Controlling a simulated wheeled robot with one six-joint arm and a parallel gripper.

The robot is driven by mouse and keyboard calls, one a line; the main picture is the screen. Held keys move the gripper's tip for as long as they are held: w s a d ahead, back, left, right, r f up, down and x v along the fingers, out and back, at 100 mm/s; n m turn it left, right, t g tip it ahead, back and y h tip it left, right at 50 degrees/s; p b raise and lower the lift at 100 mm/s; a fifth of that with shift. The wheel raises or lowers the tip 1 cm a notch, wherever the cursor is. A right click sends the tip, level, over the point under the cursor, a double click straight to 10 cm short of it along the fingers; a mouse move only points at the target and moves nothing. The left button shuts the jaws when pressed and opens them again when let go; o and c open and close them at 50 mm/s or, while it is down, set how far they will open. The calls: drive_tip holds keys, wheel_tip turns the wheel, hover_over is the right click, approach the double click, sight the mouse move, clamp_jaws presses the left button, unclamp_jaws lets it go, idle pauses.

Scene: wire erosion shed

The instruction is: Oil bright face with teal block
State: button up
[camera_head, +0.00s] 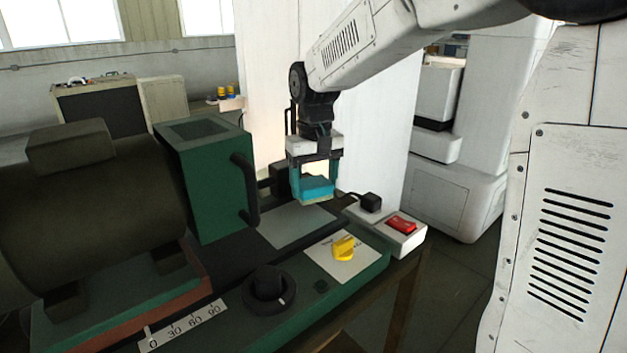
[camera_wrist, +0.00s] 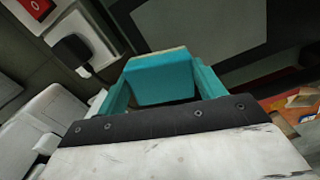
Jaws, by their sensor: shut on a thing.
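My gripper (camera_head: 314,174) points down and is shut on the teal block (camera_head: 317,190). The block has a pale tan strip along its lower edge. In the wrist view the teal block (camera_wrist: 160,78) sits between the two teal fingers, its tan edge at the far end. A flat, light grey bright face (camera_head: 293,226) lies on the bench below and slightly left of the block. It also shows as a grey panel beyond the block in the wrist view (camera_wrist: 200,22). The block appears held above the bench, clear of the face.
A green machine housing with a black handle (camera_head: 245,190) stands close left of my gripper. A yellow knob (camera_head: 343,248), a black dial (camera_head: 267,288) and a white box with a red switch (camera_head: 401,224) stand at the front and right. A dark motor (camera_head: 95,200) fills the left.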

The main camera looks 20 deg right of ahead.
drive_tip(key=shift+f, duration=0.85)
drive_tip(key=shift+a, duration=0.1)
